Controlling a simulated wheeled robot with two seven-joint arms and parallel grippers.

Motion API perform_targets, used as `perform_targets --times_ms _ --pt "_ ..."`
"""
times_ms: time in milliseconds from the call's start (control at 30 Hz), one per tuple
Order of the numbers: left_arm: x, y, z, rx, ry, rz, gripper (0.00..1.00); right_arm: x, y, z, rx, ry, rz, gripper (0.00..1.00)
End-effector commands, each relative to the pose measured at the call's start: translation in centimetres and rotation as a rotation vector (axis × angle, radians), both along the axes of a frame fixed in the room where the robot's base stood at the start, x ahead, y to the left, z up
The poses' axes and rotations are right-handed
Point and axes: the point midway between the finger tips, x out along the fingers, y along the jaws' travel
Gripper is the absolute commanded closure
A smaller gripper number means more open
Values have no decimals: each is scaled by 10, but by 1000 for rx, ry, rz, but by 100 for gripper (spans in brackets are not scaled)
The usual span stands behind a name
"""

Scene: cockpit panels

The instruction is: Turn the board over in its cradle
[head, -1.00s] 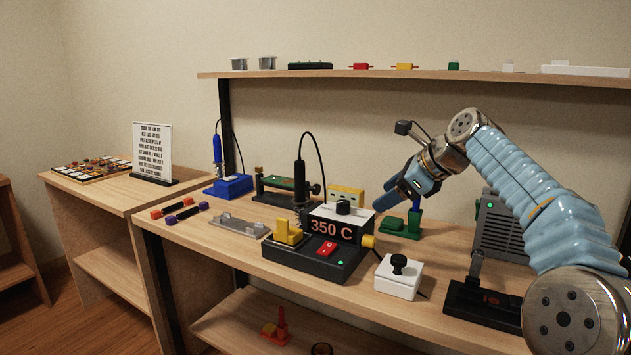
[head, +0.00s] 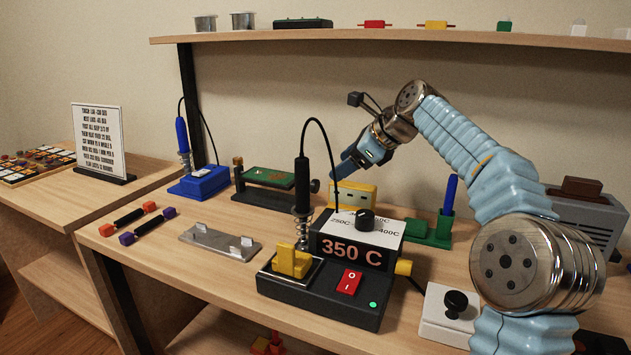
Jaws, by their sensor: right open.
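The green board (head: 268,177) lies flat in its dark cradle (head: 272,201), at the back of the bench left of centre. A post with a brown top stands at the cradle's left end, and a dark knob (head: 314,186) is at its right end. My right gripper (head: 339,176) is open, to the right of the knob and above the yellow box. Its fingertips are small and dark; I cannot tell whether they touch anything. Nothing shows between them. My left gripper is not in view.
A soldering station (head: 335,254) with an upright iron stands in front of the cradle. A yellow box (head: 352,196) is under my right gripper. A blue iron stand (head: 200,183) is left of the cradle, a metal plate (head: 219,242) in front. A shelf (head: 400,43) runs above.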

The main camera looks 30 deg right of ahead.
Motion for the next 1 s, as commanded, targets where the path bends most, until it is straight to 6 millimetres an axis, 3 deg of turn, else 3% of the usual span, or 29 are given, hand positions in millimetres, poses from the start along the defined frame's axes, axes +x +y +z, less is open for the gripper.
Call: perform_targets --times_ms 200,400,867,1000 --pt "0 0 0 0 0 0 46 34 17 -37 0 4 2 37" --pt "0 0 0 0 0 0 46 58 29 -61 0 2 2 37" --pt "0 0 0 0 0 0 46 68 33 -71 -1 0 1 37" --pt "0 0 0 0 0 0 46 68 33 -71 -1 0 1 57"
